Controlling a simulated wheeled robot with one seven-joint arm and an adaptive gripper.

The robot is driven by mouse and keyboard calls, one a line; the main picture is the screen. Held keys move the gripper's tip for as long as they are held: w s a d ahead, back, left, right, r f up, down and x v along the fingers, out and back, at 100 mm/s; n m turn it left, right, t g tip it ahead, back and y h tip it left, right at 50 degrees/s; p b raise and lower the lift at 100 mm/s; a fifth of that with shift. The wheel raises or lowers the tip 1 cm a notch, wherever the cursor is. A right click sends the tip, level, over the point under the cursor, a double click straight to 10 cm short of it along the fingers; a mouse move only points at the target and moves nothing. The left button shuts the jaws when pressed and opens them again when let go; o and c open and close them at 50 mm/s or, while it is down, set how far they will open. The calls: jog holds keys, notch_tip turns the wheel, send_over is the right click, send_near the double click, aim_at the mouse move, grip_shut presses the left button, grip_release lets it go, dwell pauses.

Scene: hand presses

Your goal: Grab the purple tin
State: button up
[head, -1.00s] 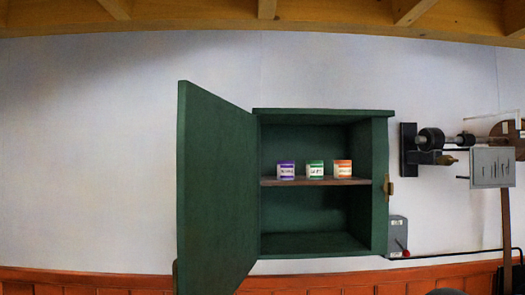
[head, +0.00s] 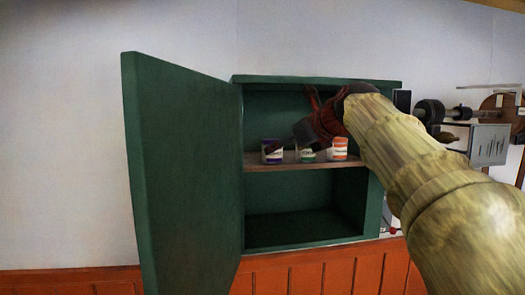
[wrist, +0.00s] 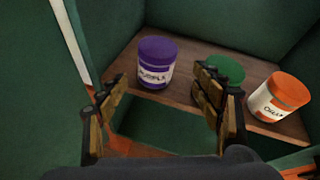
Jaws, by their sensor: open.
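The purple tin (head: 271,152) stands upright at the left end of the cabinet shelf, partly behind my gripper in the head view. In the wrist view the purple tin (wrist: 156,62) shows a purple lid and a white label, a little beyond my fingertips. My gripper (wrist: 158,88) is open and empty. The tin lies ahead of the gap between the fingers, closer to the left finger. The right finger overlaps the green tin (wrist: 222,72) in the picture; I cannot tell whether they touch.
The green cabinet (head: 316,80) has its door (head: 185,170) swung open to the left. The orange tin (wrist: 281,97) stands at the right on the wooden shelf (wrist: 193,93), beside the green tin. The lower compartment (head: 300,205) looks empty.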

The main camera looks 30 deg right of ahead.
jog(key=w+f, duration=0.1)
jog(key=w, duration=0.1)
jog(key=w+m+p, duration=0.1)
jog(key=w, duration=0.2)
jog(key=w+f+m+p, duration=0.1)
jog(key=w, duration=0.1)
jog(key=shift+w+a+f, duration=0.15)
jog(key=shift+f, duration=0.2)
jog(key=shift+c, duration=0.3)
jog(key=shift+c, duration=0.6)
jog(key=shift+c, duration=1.2)
jog(key=c, duration=1)
jog(key=shift+r, duration=0.1)
